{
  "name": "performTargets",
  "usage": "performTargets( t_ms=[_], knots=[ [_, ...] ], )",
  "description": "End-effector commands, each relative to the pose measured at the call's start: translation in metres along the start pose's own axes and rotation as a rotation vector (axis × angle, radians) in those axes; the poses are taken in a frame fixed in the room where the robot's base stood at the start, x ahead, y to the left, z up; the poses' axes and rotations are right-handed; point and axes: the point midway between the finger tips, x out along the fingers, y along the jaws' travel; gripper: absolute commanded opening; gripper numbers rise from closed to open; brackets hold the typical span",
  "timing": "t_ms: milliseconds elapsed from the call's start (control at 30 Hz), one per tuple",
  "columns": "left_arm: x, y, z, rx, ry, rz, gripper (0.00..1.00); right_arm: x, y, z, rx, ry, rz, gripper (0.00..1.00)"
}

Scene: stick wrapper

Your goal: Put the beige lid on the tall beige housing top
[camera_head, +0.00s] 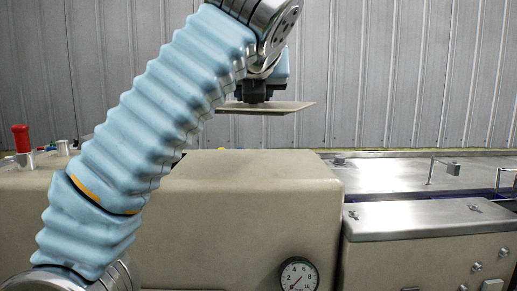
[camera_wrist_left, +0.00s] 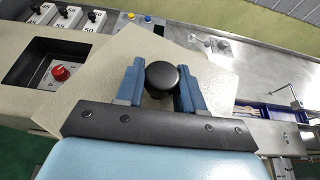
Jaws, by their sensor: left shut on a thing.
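The beige lid (camera_head: 285,107) is a thin flat plate held roughly level in the air, with a clear gap above the tall beige housing top (camera_head: 255,165) in the head view. My left gripper (camera_head: 257,97) is above the lid, pointing down. In the left wrist view my left gripper (camera_wrist_left: 160,88) has its blue fingers on either side of the lid's round black knob (camera_wrist_left: 161,75), shut on it. The lid (camera_wrist_left: 215,85) looks turned relative to the housing (camera_wrist_left: 18,98) and hides part of it. My right gripper is in neither view.
A dark recess with a red knob (camera_wrist_left: 61,73) is left of the lid in the left wrist view. A red-topped post (camera_head: 21,138) stands at left. A metal deck (camera_head: 400,170) with a small bracket (camera_head: 452,169) lies at right. A gauge (camera_head: 298,274) is on the housing front.

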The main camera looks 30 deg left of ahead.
Motion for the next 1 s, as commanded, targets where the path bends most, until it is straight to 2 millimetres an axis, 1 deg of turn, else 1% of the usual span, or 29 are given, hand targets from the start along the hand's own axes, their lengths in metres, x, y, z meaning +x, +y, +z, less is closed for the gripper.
performTargets(
  t_ms=[33, 200, 233, 400, 500, 633, 733, 900, 1000],
  knots=[
    [0.015, 0.0, 0.0, 0.0, 0.001, 0.008, 0.0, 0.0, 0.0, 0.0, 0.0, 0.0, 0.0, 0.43],
    [0.065, -0.005, -0.002, 0.0, 0.001, 0.005, 0.0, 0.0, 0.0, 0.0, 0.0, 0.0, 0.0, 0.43],
    [0.074, -0.006, -0.002, 0.0, 0.001, 0.006, 0.0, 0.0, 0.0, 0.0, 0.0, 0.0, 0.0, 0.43],
    [0.108, -0.009, -0.022, 0.001, -0.001, 0.003, 0.0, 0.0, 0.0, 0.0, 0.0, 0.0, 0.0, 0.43],
    [0.12, -0.01, -0.029, 0.0, -0.002, 0.002, 0.0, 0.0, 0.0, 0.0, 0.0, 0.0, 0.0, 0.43],
    [0.128, -0.011, -0.033, -0.001, -0.003, 0.0, 0.0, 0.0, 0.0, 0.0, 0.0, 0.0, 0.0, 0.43],
    [0.14, -0.012, -0.041, 0.001, -0.001, 0.0, 0.0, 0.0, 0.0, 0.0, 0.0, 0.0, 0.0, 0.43],
    [0.147, -0.012, -0.061, 0.0, -0.002, 0.0, 0.0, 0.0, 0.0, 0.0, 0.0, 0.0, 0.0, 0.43],
    [0.148, -0.012, -0.066, -0.001, -0.002, -0.001, 0.0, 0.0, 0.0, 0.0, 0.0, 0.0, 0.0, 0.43]
  ],
)
